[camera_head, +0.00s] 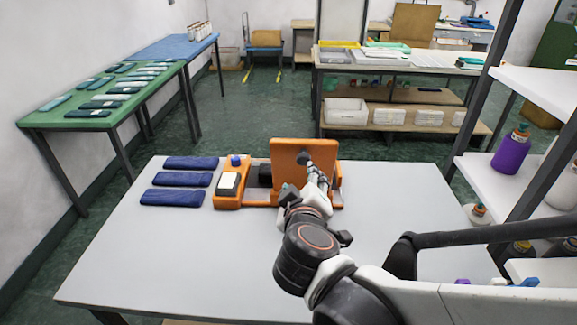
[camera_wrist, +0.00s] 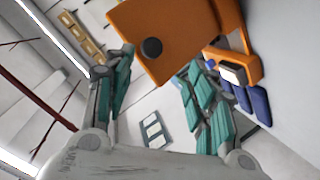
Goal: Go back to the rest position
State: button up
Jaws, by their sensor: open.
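My gripper (camera_head: 297,176) is over the grey table, in front of the upright orange panel of an orange machine (camera_head: 304,158). In the wrist view my gripper (camera_wrist: 162,62) has its two teal-padded fingers spread apart, with nothing between them. The orange panel (camera_wrist: 170,25) with a dark round knob (camera_wrist: 151,47) shows just beyond the fingertips. I cannot tell whether a finger touches it. My arm reaches in from the lower right of the head view and hides part of the machine's right side.
Several dark blue flat pieces (camera_head: 174,197) lie left of the machine on the grey table (camera_head: 140,255). A shelf rack (camera_head: 510,190) with bottles stands close at the right. A green table (camera_head: 50,118) with flat pieces is at the left. The table's front left is clear.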

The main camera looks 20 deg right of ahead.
jog(key=shift+s+a+r, duration=0.15)
jog(key=shift+s, duration=0.25)
dwell(0.3)
jog(key=s+f+m+g+y, duration=0.2)
jog(key=s+m+g+y, duration=0.2)
jog(key=s, duration=0.5)
jog(key=shift+a+f+g+y, duration=0.4)
jog(key=shift+g+y, duration=0.3)
jog(key=shift+g, duration=0.5)
dwell(0.9)
